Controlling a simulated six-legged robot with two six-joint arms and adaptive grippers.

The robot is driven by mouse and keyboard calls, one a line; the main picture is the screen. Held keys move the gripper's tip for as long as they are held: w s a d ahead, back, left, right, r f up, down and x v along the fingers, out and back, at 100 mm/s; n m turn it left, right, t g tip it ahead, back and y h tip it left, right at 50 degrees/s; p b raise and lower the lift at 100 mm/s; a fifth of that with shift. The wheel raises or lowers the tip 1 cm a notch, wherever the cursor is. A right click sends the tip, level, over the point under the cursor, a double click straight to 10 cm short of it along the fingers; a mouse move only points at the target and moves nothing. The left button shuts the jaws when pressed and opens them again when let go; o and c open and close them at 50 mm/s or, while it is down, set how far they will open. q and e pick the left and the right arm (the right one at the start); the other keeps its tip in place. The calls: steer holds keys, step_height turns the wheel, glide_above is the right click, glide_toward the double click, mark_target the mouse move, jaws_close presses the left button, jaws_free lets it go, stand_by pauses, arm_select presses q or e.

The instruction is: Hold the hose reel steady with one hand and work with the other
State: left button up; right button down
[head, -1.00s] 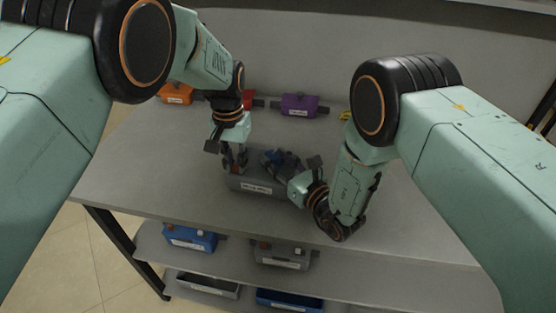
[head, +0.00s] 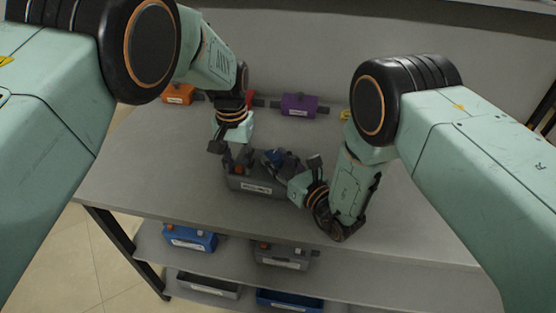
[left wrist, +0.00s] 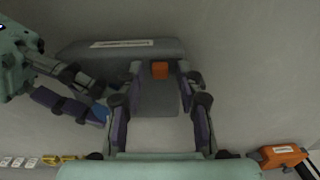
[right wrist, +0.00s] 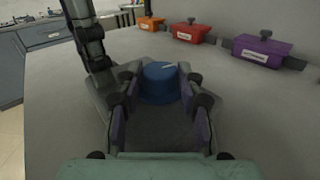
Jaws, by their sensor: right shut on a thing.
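The hose reel appears to be the dark grey labelled unit (head: 256,186) on the tabletop; the label is too small to read. It carries a blue round knob (right wrist: 160,84). My right gripper (head: 288,165) is shut on the knob, with a finger on each side in the right wrist view. My left gripper (left wrist: 160,98) is open over the left part of the unit. In the left wrist view its fingers stand either side of a grey block (left wrist: 157,98) with an orange piece (left wrist: 160,70), with gaps showing. The left fingertips are partly hidden in the head view.
Orange (head: 178,94), red (right wrist: 190,32) and purple (head: 299,105) units stand along the back of the table. Lower shelves hold blue (head: 190,238) and grey (head: 282,256) units. The tabletop left of the grey unit is clear.

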arm_select(q)
steer(key=shift+r, duration=3.5)
arm_select(e)
steer(key=c, duration=0.8)
jaws_free()
steer(key=shift+o, duration=0.2)
